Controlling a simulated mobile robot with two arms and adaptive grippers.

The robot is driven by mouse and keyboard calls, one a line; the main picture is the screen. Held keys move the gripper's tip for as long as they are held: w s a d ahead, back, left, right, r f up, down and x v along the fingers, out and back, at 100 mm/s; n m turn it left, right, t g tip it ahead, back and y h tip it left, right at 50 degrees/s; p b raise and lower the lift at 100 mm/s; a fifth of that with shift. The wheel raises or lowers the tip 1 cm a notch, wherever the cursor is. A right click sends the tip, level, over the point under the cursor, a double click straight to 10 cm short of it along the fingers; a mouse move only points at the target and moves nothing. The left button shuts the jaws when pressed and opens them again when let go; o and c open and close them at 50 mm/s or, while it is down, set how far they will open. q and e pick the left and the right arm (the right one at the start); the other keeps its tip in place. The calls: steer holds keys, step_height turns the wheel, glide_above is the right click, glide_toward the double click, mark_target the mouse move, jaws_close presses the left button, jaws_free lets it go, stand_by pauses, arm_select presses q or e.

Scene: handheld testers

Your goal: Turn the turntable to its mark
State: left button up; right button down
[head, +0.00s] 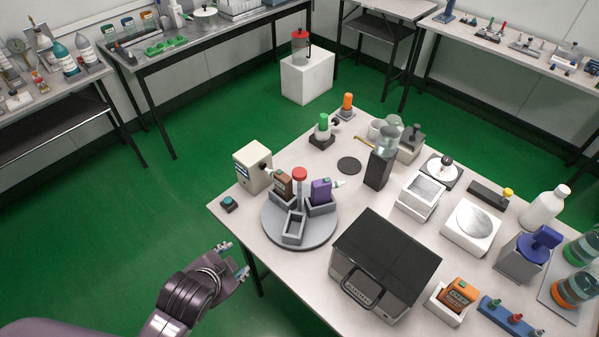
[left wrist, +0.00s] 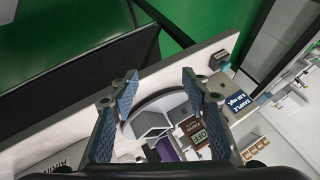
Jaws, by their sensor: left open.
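A round grey turntable (head: 299,242) stands near the table's left front edge in the head view. It bears grey open compartments around a central post with a red knob (head: 299,174). A brown handheld tester (head: 282,184) and a purple one (head: 321,190) stand in two compartments; the front compartment (head: 293,228) looks empty. I cannot make out the mark. My left gripper (head: 236,259) is open and empty, left of the turntable and apart from it. In the left wrist view the turntable (left wrist: 160,104) shows between the open fingers (left wrist: 155,95). My right gripper is out of view.
A black-lidded box (head: 387,252) stands right of the turntable. A beige device (head: 253,166) and a small teal-topped button (head: 228,203) stand at its left. A black disc (head: 349,165) lies behind it. Bottles and instruments crowd the table's right; free floor lies left of the table.

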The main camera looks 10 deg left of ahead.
arm_select(q)
steer(key=w+r+m+t, duration=0.3)
steer(key=w+r+m, duration=0.1)
steer(key=w+m, duration=0.25)
steer(key=m+t+h, duration=0.3)
steer(key=m+h, duration=0.9)
steer(key=m, duration=1.6)
glide_toward(294, 177)
steer(key=x, duration=0.4)
steer(key=shift+w+a, duration=0.1)
steer(key=shift+w, duration=0.1)
steer(key=shift+w+r+m, duration=0.1)
steer(key=shift+r+m, duration=0.05)
steer(key=shift+m, duration=0.1)
steer(key=p+x, duration=0.2)
steer(key=x, duration=0.5)
steer(key=shift+d, duration=0.35)
steer(key=shift+c, duration=0.5)
jaws_close()
